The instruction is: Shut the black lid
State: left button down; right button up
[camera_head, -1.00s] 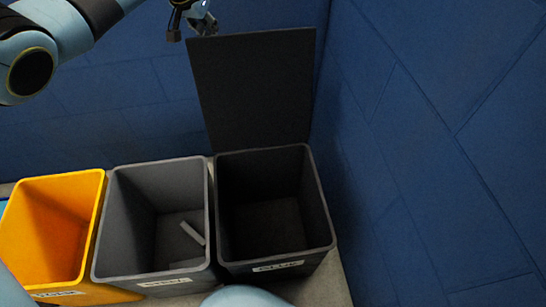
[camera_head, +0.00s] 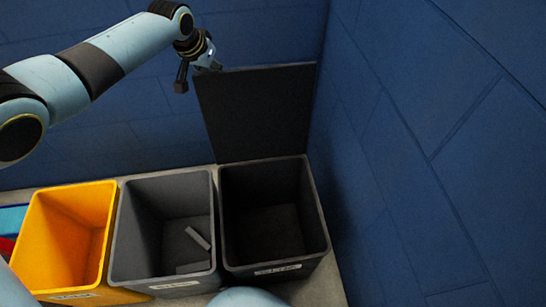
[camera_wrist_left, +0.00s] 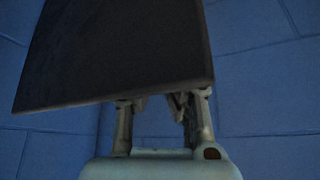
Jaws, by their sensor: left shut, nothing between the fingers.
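The black lid (camera_head: 258,113) stands raised, nearly upright, at the back edge of the black bin (camera_head: 268,222) in the head view. The bin is open and looks empty inside. My left gripper (camera_head: 197,78) is at the lid's upper left corner, shut and holding nothing. My right gripper is not in view.
A grey bin (camera_head: 165,228) holding small grey pieces (camera_head: 197,238) stands left of the black bin, with a yellow bin (camera_head: 68,238) beyond it. Blue walls (camera_head: 430,150) close off the back and right side.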

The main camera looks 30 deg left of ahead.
pick_arm(q)
jog(key=shift+s+d+r+p, duration=0.1)
jog(key=shift+s+d+p, duration=1.5)
jog(key=shift+s+p, duration=0.4)
jog(key=shift+s+d+p, duration=1)
jog(key=shift+s+p, duration=0.05)
jog(key=shift+p, duration=0.15)
notch_tip(320, 180, up, 12)
jog(key=p, duration=1.2)
send_over(216, 83)
jog(key=s+d, duration=0.2)
jog(key=s, duration=0.1)
jog(key=shift+w, duration=0.15)
